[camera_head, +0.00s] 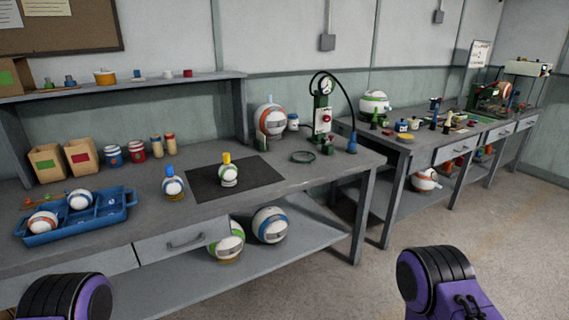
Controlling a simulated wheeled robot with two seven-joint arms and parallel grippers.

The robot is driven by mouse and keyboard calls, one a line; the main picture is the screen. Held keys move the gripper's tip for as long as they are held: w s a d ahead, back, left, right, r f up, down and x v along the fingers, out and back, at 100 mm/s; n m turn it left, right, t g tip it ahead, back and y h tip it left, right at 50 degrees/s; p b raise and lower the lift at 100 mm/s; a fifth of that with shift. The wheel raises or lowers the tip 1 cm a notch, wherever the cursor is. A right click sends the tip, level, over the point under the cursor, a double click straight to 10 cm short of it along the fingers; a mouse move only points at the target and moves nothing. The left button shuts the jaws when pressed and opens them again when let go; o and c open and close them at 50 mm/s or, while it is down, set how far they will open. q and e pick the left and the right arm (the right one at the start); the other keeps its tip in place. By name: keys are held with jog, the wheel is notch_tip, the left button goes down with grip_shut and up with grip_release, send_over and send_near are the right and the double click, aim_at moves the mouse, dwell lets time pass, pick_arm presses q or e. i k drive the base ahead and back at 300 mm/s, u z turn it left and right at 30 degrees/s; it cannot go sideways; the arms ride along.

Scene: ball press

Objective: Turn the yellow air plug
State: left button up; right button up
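A yellow plug (227,158) stands upright on top of a small white ball with a green band (229,176). The ball rests on a black mat (206,188) on the grey workbench. Left of the mat, a similar ball with a blue band (173,188) has a blue plug (171,169) on top. Only purple and black parts of my arms show at the bottom left and bottom right. Neither gripper is in view, and nothing touches the yellow plug.
A blue tray (75,231) with balls stands at the left. A green gauge stand (322,115) with a hose and a large orange-banded ball (270,119) stand behind the mat to the right. The bench front is clear.

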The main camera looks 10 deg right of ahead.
aim_at(226, 155)
jog(key=z, duration=0.45)
jog(key=i, duration=1.75)
jog(key=u, duration=0.8)
